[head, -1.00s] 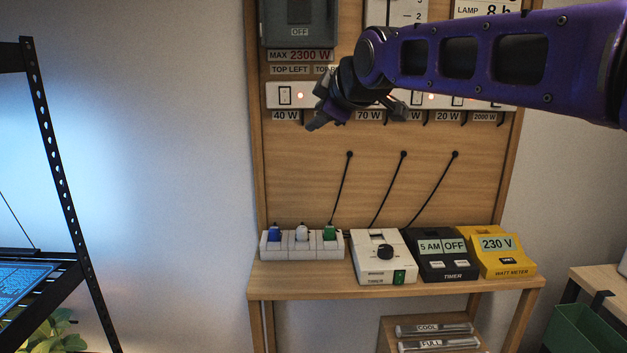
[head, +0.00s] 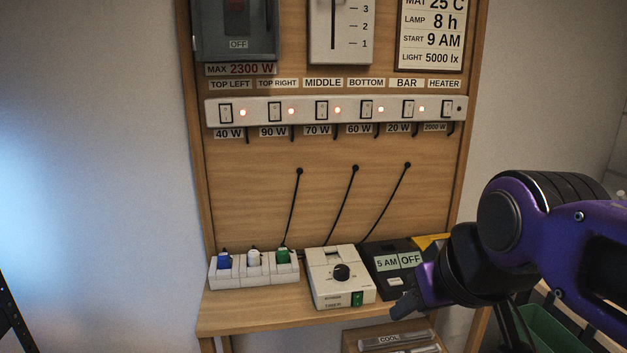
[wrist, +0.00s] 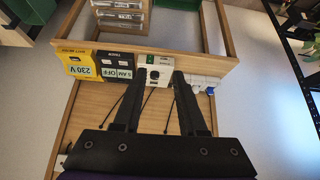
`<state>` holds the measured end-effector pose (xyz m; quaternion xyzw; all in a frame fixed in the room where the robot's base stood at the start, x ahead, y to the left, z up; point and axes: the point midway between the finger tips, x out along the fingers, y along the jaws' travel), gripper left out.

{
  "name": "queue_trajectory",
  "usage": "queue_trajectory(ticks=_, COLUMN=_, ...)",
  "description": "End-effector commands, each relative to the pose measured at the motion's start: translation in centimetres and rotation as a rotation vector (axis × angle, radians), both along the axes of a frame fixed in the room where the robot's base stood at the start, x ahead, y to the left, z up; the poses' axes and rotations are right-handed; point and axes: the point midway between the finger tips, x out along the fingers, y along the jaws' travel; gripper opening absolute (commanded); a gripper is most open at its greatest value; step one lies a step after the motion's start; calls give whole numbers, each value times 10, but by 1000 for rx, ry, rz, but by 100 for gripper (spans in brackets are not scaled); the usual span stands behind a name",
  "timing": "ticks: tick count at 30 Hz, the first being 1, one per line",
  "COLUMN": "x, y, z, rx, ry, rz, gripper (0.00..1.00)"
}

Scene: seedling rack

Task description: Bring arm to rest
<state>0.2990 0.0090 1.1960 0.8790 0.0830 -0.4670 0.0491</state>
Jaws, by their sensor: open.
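My gripper (head: 455,315) is at the lower right of the head view, in front of the right part of the shelf, with my purple arm bent behind it. It hides most of the yellow watt meter (head: 432,242) and part of the black timer (head: 397,262). In the wrist view my gripper (wrist: 160,75) has its two dark fingers apart, with nothing between them. The white timer box with a black knob (wrist: 153,76) shows beyond the fingertips; I cannot tell any contact.
A wooden board carries a switch strip (head: 335,110) with several red lights lit. The shelf (head: 250,313) holds a white socket block (head: 255,272) and the white timer box (head: 340,285). A green bin (head: 550,330) is at lower right. A black rack (head: 12,320) is at left.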

Motion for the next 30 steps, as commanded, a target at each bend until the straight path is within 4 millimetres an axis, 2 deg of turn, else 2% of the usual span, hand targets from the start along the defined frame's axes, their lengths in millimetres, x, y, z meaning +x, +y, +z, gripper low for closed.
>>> queue_trajectory(ticks=3, x=-21, y=-10, z=-18, rx=1, ry=57, rz=-122, gripper=41)
queue_trajectory(ticks=9, x=-34, y=-17, z=-33, rx=0, ry=102, rz=-214, gripper=41)
queue_trajectory(ticks=30, x=-35, y=-17, z=-34, rx=0, ry=102, rz=-216, gripper=41)
